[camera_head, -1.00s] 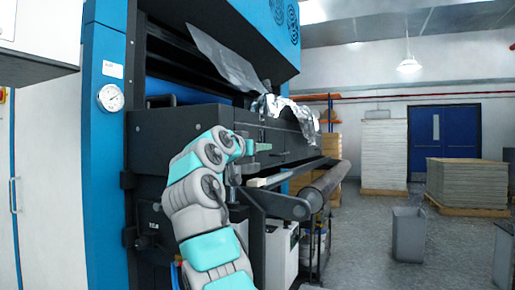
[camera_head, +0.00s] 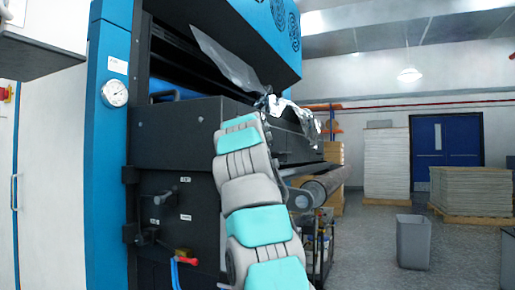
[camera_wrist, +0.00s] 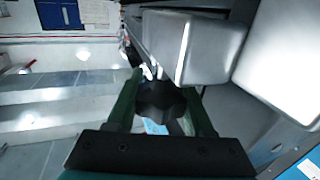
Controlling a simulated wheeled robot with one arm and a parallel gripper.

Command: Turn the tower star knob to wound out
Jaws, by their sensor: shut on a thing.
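The star knob (camera_wrist: 160,104) is dark with several lobes and sits in the middle of the wrist view. My gripper (camera_wrist: 163,92) is shut on it, with a green finger on each side. A strip of light blue shows just below the knob. The knob's marking or turn position cannot be read. In the head view my arm stands upright in front of the machine's dark side panel (camera_head: 165,125), and it hides the gripper and the knob.
The machine's blue column (camera_head: 107,190) with a round gauge (camera_head: 115,93) stands at left. A red-ended valve handle (camera_head: 187,258) and a small crank (camera_head: 163,198) stick out low on the panel. A grey bin (camera_head: 413,241) and pallet stacks (camera_head: 472,190) stand right, with open floor between.

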